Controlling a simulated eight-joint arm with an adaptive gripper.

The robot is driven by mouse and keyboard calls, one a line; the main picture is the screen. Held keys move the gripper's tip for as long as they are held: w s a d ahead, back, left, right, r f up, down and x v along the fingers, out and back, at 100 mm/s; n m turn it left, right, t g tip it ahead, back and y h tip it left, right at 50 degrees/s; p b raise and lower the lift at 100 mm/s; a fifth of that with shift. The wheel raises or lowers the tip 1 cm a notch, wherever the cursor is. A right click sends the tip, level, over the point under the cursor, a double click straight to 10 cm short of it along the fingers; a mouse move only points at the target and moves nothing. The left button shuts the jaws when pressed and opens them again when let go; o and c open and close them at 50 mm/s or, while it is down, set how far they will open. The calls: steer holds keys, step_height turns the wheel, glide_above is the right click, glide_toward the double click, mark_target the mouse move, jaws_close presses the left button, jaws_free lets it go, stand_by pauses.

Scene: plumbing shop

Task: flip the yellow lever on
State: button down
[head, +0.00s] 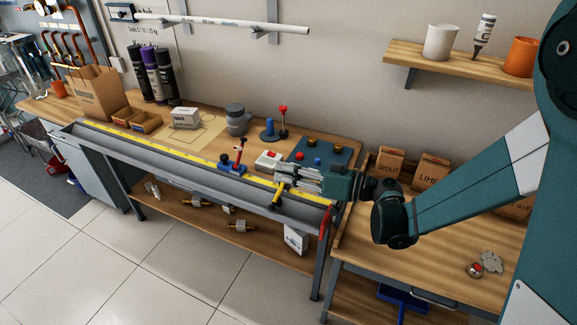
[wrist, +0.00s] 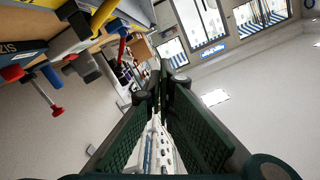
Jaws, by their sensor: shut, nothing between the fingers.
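The yellow lever (head: 278,194) stands at the front edge of the workbench in the head view, tilted over the grey trough. My gripper (head: 278,176) is shut and empty. Its fingertips appear right beside the lever's upper end; I cannot tell whether they touch it. In the wrist view my gripper (wrist: 163,68) has its fingertips close together in the middle. A yellow piece (wrist: 104,13), seemingly the lever, shows there at the top left, apart from the fingers. The lever's mount is partly hidden by my gripper in the head view.
A blue-based device with a red handle (head: 238,152) stands left of my gripper. A red-knobbed lever (head: 283,118) stands farther back. The floor in front is clear.

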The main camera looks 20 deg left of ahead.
steer(key=shift+s+f+n+b, duration=1.3)
steer(key=shift+s+f+n, duration=0.55)
steer(key=shift+s, duration=0.15)
steer(key=d, duration=1)
steer(key=shift+s+r+b, duration=0.25)
steer(key=shift+r+b, duration=0.05)
steer(key=shift+r, duration=0.05)
steer(key=shift+t, duration=0.3)
